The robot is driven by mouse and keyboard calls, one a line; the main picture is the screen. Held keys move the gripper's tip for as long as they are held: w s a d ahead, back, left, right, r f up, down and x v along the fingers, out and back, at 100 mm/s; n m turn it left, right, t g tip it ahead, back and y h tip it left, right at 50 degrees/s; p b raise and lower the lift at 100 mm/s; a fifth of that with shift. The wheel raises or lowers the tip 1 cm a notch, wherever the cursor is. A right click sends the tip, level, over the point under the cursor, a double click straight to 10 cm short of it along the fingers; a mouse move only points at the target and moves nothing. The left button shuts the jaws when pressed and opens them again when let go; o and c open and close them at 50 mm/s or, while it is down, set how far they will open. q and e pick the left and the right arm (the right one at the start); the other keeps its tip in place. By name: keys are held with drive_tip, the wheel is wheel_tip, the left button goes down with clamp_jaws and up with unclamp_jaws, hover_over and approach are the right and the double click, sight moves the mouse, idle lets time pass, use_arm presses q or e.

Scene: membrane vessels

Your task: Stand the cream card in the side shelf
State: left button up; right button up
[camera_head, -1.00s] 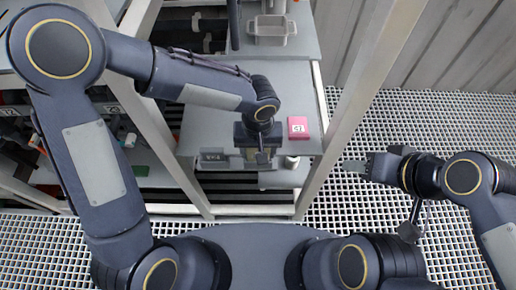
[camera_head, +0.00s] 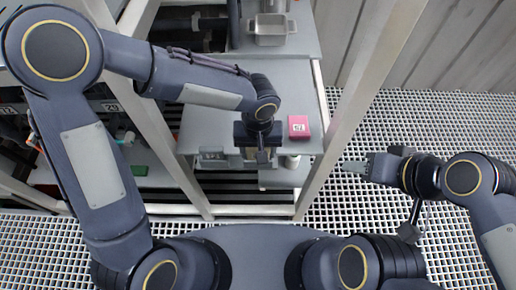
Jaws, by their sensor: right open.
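My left gripper (camera_head: 262,158) points down over the front of the grey shelf top (camera_head: 293,95). Its fingers are mostly hidden under its own body, so I cannot tell whether it is open or shut. A small pale patch shows beneath it; I cannot tell if it is the cream card. My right gripper (camera_head: 356,167) is open and empty, off to the right of the rack post, above the grating floor. No cream card can be clearly made out.
A pink block (camera_head: 298,127) with a white label sits right of my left gripper. A metal tray (camera_head: 270,30) stands at the back. A small label holder (camera_head: 212,155) is at the front edge. A pale rack post (camera_head: 362,85) separates the shelf from the open grating floor (camera_head: 450,120).

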use_arm(q)
drive_tip(key=o, duration=1)
wheel_tip(320, 180, up, 8)
drive_tip(key=shift+f, duration=0.1)
